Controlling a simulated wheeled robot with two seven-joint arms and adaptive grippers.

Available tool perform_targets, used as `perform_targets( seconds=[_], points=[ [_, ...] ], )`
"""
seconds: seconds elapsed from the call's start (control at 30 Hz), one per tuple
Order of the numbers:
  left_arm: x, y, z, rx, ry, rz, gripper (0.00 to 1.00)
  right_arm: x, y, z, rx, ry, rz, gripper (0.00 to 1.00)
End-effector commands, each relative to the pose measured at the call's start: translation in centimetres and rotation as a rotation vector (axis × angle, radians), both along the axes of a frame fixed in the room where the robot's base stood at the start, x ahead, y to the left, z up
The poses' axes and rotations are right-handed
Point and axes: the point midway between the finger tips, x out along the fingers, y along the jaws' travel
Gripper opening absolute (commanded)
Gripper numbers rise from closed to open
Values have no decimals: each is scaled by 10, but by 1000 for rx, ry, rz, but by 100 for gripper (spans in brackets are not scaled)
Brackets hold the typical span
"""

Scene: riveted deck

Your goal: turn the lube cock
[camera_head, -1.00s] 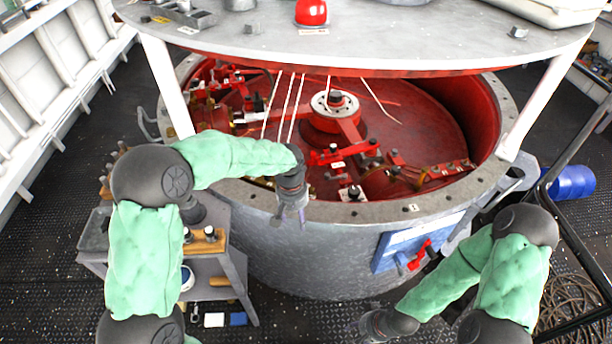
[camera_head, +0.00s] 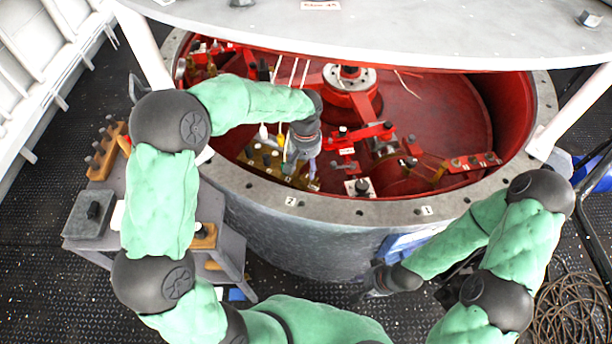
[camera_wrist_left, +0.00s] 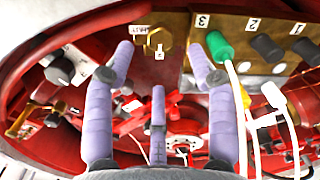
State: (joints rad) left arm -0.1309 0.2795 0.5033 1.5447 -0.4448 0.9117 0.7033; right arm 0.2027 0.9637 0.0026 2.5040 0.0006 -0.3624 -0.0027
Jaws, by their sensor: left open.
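My left gripper (camera_head: 303,168) reaches over the drum rim into the red well. In the left wrist view its purple fingers (camera_wrist_left: 160,48) are spread apart, with nothing held. A brass hexagonal fitting with small white tags (camera_wrist_left: 165,38) shows between and beyond the fingertips; it looks like the lube cock, but the tag is too small to read surely. I see no contact with it. In the head view the gripper hides that spot. My right gripper (camera_head: 374,281) is low outside the drum, its fingers not clear.
A brass block (camera_wrist_left: 255,62) numbered 1 to 3 carries a green plug (camera_wrist_left: 217,44) and white cables (camera_wrist_left: 285,110), close beside the right finger. The drum rim (camera_head: 365,212) lies below my left forearm. The round grey table (camera_head: 420,35) overhangs the well. A tool cart (camera_head: 215,255) stands left.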

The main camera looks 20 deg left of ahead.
Motion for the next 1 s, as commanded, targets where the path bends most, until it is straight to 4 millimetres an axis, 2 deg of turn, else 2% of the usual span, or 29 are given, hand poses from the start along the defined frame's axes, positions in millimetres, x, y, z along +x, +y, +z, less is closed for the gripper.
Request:
perform_targets(
  seconds=[0.03, 0.1, 0.3, 0.5, 0.8, 1.0],
  points=[
    [-1, 0, -13, 0, 4, 0, 56, 0, 0, -6, 0, 0, 0, 40],
    [-1, 0, -25, 0, 3, 0, 56, 0, 0, -9, 0, -1, 0, 40],
    [-1, 0, -53, -1, 2, -1, 56, 0, 0, -17, 0, -1, 0, 40],
    [0, 0, -64, -1, 0, 0, 56, 0, 0, -20, 0, -1, 0, 40],
    [0, 0, -65, -1, 0, 0, 56, 0, 0, -20, 0, -1, 0, 40],
    [0, 0, -65, -1, 0, 0, 0, 1, 0, -20, 0, -1, 0, 40]
  ],
)
